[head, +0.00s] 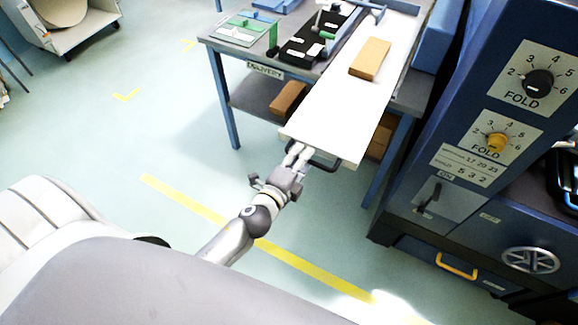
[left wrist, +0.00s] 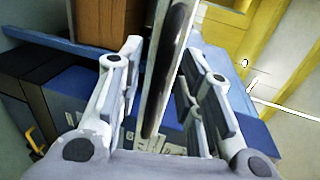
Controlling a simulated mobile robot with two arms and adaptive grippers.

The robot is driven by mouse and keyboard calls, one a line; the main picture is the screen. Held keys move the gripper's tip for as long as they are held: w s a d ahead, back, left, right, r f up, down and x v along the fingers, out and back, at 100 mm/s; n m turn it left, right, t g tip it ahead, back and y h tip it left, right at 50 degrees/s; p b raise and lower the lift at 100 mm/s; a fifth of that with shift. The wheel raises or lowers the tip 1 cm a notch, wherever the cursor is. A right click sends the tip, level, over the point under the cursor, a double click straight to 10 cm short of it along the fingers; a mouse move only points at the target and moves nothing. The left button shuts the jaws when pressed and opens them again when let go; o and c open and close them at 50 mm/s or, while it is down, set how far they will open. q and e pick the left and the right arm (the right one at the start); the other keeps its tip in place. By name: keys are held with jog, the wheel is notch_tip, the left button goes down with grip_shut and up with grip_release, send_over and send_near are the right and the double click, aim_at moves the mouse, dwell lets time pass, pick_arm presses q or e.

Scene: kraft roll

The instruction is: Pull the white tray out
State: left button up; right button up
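The white tray (head: 330,110) is a long flat board lying on the grey table, its near end sticking out past the table's front edge. A brown block (head: 370,59) lies on it. A dark handle (head: 328,167) is at the tray's near end. My left gripper (head: 298,152) is at this end, by the handle's left part. In the left wrist view, the dark handle (left wrist: 168,70) runs between the two fingers, which stand apart on either side; firm contact does not show. The tray's pale edge (left wrist: 157,60) shows beside it. My right gripper is not in view.
A blue machine (head: 460,170) with dials stands to the right of the table. Black and green items (head: 310,42) lie left of the tray. Brown blocks (head: 288,99) sit on the shelf below. The floor (head: 180,130) in front and to the left is mostly clear.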

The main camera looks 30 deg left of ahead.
pick_arm(q)
jog(key=v, duration=1.1)
jog(key=shift+w, duration=0.1)
jog(key=s+f+n+g, duration=0.2)
jog(key=s+f+n, duration=0.1)
jog(key=f, duration=0.7)
jog(key=s+f+n+g, duration=0.2)
jog(key=s+f+g, duration=0.1)
jog(key=f, duration=0.6)
jog(key=s+f+n+g, duration=0.2)
jog(key=s+f+n, duration=0.15)
jog(key=f, duration=0.65)
jog(key=s+a+f+n+g, duration=0.1)
jog(key=s+f+n+g, duration=0.2)
jog(key=s+f, duration=0.5)
jog(key=s+a+f+n+g, duration=0.2)
jog(key=s+f+n+g, duration=0.2)
jog(key=s+f, duration=0.4)
jog(key=s, duration=0.6)
jog(key=shift+s+a+g+y, duration=0.2)
jog(key=shift+a+g+y, duration=0.1)
jog(key=shift+f+n, duration=0.1)
jog(key=shift+n, duration=0.15)
